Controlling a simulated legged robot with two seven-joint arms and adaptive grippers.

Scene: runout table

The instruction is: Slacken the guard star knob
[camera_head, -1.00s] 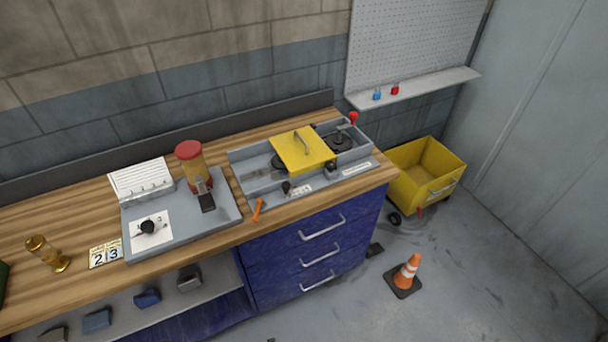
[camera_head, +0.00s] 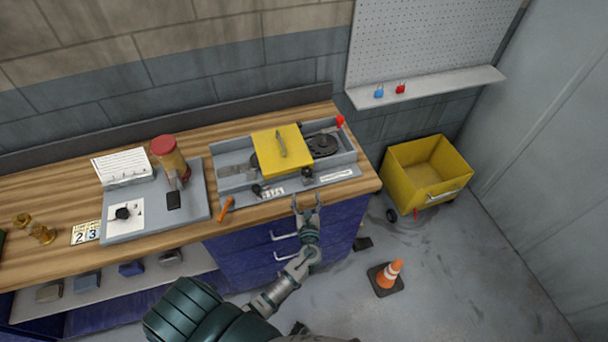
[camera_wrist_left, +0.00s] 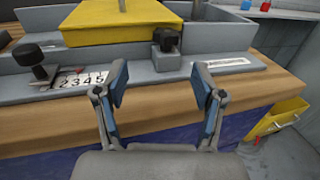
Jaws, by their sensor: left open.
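The yellow guard (camera_head: 283,150) sits shut over the grey runout machine (camera_head: 236,181) on the bench, and its front edge shows in the left wrist view (camera_wrist_left: 120,22). A black star-shaped knob (camera_head: 307,172) sits on a grey block at the machine's front, near the guard's right corner; in the left wrist view (camera_wrist_left: 167,40) it stands just beyond the fingers. My left gripper (camera_head: 306,201) is open and empty at the bench's front edge, in front of that knob and apart from it. In its wrist view its fingers (camera_wrist_left: 160,82) are spread either side of the knob's line.
A second black knob (camera_head: 258,190) is left of the star knob, beside a number plate. An orange-handled tool (camera_head: 226,208) lies on the bench. A red-topped lever (camera_head: 340,121) rises at the machine's right. A yellow bin (camera_head: 428,175) and a cone (camera_head: 388,277) stand on the floor.

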